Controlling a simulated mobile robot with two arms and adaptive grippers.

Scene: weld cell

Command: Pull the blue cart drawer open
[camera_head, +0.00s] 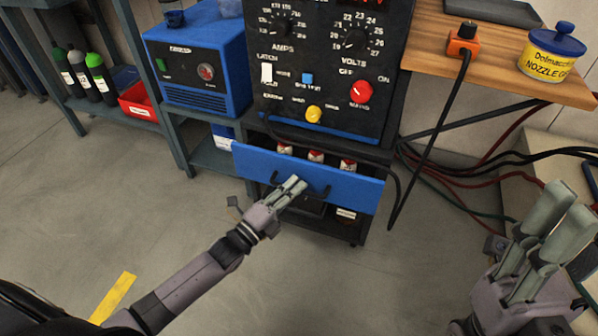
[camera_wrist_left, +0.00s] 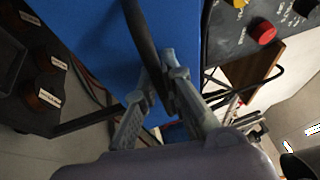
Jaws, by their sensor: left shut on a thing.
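The blue drawer front (camera_head: 345,186) sits low on the black cart, under the control panel. It stands out from the cart, and several red and white items (camera_head: 316,156) show behind its top edge. My left gripper (camera_head: 295,184) is shut on the drawer's black handle (camera_head: 325,192). In the left wrist view, the fingers (camera_wrist_left: 160,88) close around the dark handle bar (camera_wrist_left: 140,35) in front of the blue drawer face (camera_wrist_left: 92,45). My right gripper (camera_head: 568,196) is at the right edge, away from the drawer; its finger gap is unclear.
The welder panel (camera_head: 330,50) rises above the drawer. A blue machine (camera_head: 197,62) stands on a shelf at left. A wooden bench top (camera_head: 480,60) holds a blue-lidded jar (camera_head: 552,60). Cables (camera_head: 480,165) lie at right. The grey floor (camera_head: 140,210) in front is mostly clear.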

